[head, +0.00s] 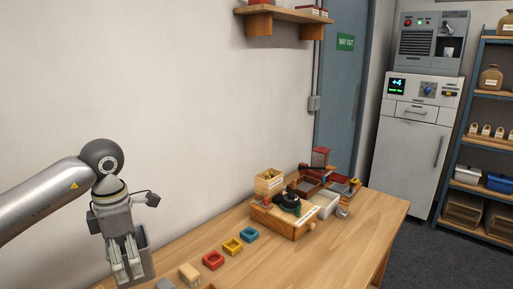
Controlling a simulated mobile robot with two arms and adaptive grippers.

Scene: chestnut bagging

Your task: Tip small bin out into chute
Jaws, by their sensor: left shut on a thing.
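My left gripper (122,270) hangs fingers down at the lower left, above the near left end of the table. It is shut on a small grey bin (145,248), which is partly hidden behind the fingers and looks roughly upright. What is inside the bin cannot be seen. A wooden machine (277,218) with dark parts on top stands toward the far end of the table, well apart from the bin. I cannot tell for sure which part there is the chute. My right gripper is not in view.
The wooden table (300,262) has bare room at its front right. Red (213,260), yellow (233,246) and blue (249,234) small trays lie in a row. A wooden crate (269,183) and a white container (326,204) are by the machine. The wall borders the table's left side.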

